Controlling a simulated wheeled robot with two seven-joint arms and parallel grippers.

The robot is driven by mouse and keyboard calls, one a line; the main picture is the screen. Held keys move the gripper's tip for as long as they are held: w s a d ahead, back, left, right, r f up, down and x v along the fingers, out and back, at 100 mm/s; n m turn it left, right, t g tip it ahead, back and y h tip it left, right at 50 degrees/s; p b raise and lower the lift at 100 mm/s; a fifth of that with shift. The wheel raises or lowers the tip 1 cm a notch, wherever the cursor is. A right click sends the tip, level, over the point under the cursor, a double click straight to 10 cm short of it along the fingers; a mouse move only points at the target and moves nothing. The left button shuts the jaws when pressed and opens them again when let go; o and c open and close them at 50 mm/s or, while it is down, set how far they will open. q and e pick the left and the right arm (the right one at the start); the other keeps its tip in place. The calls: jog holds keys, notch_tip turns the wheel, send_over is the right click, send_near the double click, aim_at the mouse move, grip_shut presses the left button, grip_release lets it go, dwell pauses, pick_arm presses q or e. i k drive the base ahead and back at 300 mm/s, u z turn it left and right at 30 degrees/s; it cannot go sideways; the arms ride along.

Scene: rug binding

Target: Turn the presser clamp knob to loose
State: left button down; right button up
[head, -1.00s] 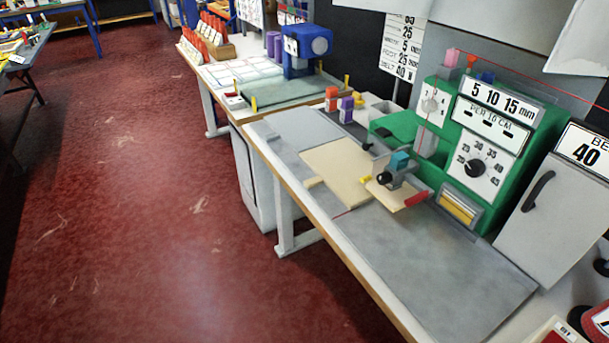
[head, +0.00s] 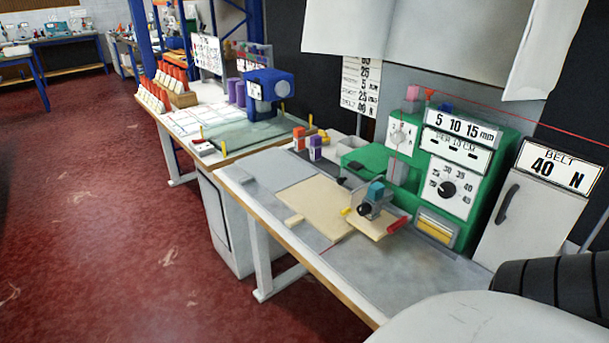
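A small grey clamp block with a teal top (head: 376,192) stands on a pale board on the bench; I take it to be the presser clamp. A black round knob (head: 364,209) faces left on it, with a yellow piece (head: 347,211) beside it. The knob's setting is too small to read. Behind it is the green machine (head: 372,157) with a black dial knob (head: 446,189) on a numbered white face. Neither of my grippers is in view.
A pale board (head: 312,205) lies on the grey bench top (head: 410,262), clear toward the front. A grey box marked BELT 40 N (head: 522,222) stands right of the machine. A blue machine (head: 268,88) is on the farther table. Red floor is open at left.

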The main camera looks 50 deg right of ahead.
aim_at(364, 208)
jog(key=u, duration=0.05)
jog(key=i, duration=2.25)
jog(key=z, duration=2.85)
